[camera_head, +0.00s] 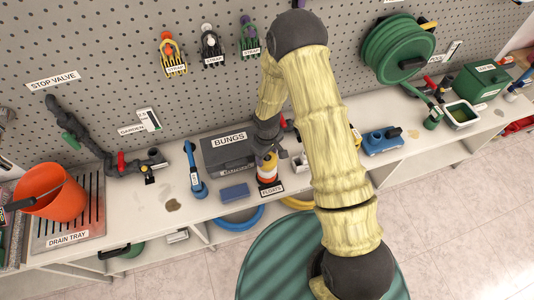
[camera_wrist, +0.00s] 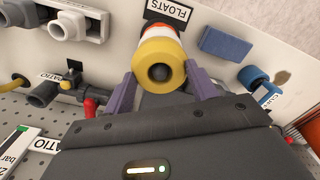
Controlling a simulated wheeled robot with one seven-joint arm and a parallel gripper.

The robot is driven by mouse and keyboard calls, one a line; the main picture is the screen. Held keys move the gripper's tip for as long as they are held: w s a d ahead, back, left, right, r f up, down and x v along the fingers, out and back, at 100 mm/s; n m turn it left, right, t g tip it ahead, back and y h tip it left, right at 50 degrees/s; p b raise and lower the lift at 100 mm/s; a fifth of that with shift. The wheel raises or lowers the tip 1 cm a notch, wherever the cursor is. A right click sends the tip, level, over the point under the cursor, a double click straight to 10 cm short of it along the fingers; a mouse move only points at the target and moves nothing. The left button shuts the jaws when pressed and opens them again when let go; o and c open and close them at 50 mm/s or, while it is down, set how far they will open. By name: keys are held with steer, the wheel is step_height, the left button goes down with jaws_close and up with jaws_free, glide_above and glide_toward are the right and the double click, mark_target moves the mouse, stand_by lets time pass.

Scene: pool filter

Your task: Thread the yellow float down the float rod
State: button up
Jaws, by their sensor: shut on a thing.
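The yellow float (camera_wrist: 142,61) is a thick ring seen nearly end-on in the wrist view, between the two purple fingers of my gripper (camera_wrist: 163,88). The fingers are shut on it. A dark round tip, seemingly the float rod (camera_wrist: 159,73), shows inside its hole, roughly centred. White and orange bands line up behind the yellow ring, towards the FLOATS label (camera_wrist: 168,10). In the head view the banded float stack (camera_head: 267,171) stands upright on the bench directly under my gripper. My wrist partly hides its top, and how far the ring sits down the rod cannot be told.
The grey BUNGS box (camera_head: 228,152) stands close left of the stack. A blue block (camera_head: 234,193) lies on the bench in front of that box. White fittings (camera_head: 300,162) lie just right of the stack. The pegboard wall (camera_head: 110,90) rises behind.

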steer(key=o, duration=1.2)
steer(key=shift+c, duration=0.2)
steer(key=shift+r+p, duration=1.75)
steer(key=shift+r, duration=0.7)
steer(key=shift+r, duration=0.1)
step_height(320, 180, up, 17)
steer(key=b, duration=0.3)
steer(key=shift+b, duration=0.3)
steer(key=shift+r, duration=0.1)
